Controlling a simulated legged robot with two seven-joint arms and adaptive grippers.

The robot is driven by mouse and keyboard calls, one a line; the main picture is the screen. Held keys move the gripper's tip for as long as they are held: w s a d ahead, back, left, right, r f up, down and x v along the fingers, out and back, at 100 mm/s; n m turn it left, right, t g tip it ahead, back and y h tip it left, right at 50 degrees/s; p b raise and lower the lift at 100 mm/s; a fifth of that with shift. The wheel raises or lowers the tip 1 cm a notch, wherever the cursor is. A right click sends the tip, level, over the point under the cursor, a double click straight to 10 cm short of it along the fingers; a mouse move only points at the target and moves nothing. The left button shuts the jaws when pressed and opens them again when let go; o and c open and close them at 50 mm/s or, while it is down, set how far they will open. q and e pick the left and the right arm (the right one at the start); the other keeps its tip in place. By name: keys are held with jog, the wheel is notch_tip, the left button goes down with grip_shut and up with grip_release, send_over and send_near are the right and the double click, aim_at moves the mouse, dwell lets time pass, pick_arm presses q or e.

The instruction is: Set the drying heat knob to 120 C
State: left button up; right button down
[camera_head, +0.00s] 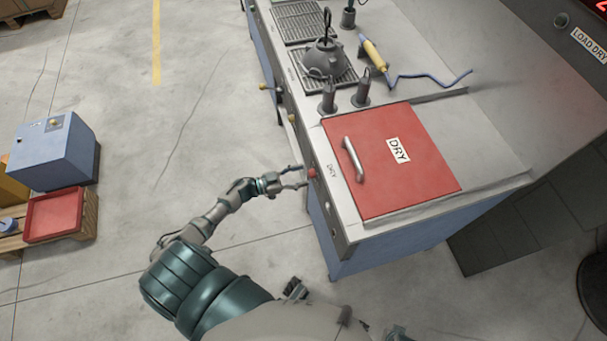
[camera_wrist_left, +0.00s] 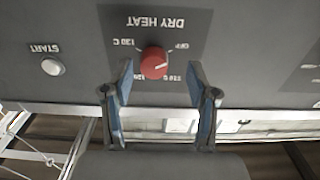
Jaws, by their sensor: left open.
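The red drying heat knob (camera_wrist_left: 154,63) sits on a dark "DRY HEAT" plate (camera_wrist_left: 154,22), upside down in the left wrist view. Marks around it include OFF, 130 C and, lower down, partly hidden 120 and what looks like 110 C. A pale line on the knob points roughly right, on the OFF and 110 C side. In the head view the knob (camera_head: 312,173) is on the bench's front face. My left gripper (camera_head: 303,177) is open in front of it. In the wrist view its fingers (camera_wrist_left: 160,88) stand either side of the knob, with gaps. My right gripper is not seen.
A white START button (camera_wrist_left: 53,67) is beside the plate. Above the knob, the bench carries a red DRY lid (camera_head: 420,165) with a handle (camera_head: 354,159). A blue cabinet (camera_head: 53,150) and a red tray (camera_head: 55,215) stand at left. The floor between is clear.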

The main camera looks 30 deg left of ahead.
pick_arm(q)
jog(key=shift+w+d+r, duration=0.1)
jog(key=shift+w+d, duration=0.15)
jog(key=shift+d, duration=0.2)
jog(key=shift+w+d+r, duration=0.1)
jog(key=shift+w+d, duration=0.15)
jog(key=shift+d, duration=0.2)
jog(key=shift+w+d, duration=0.1)
jog(key=shift+d, duration=0.1)
jog(key=shift+a, duration=0.25)
jog(key=c, duration=0.6)
jog(key=shift+a+f, duration=0.1)
jog(key=shift+a, duration=0.1)
grip_shut()
jog(key=shift+d, duration=0.1)
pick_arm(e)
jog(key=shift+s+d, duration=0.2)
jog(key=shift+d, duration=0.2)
pick_arm(q)
jog(key=shift+d, duration=0.1)
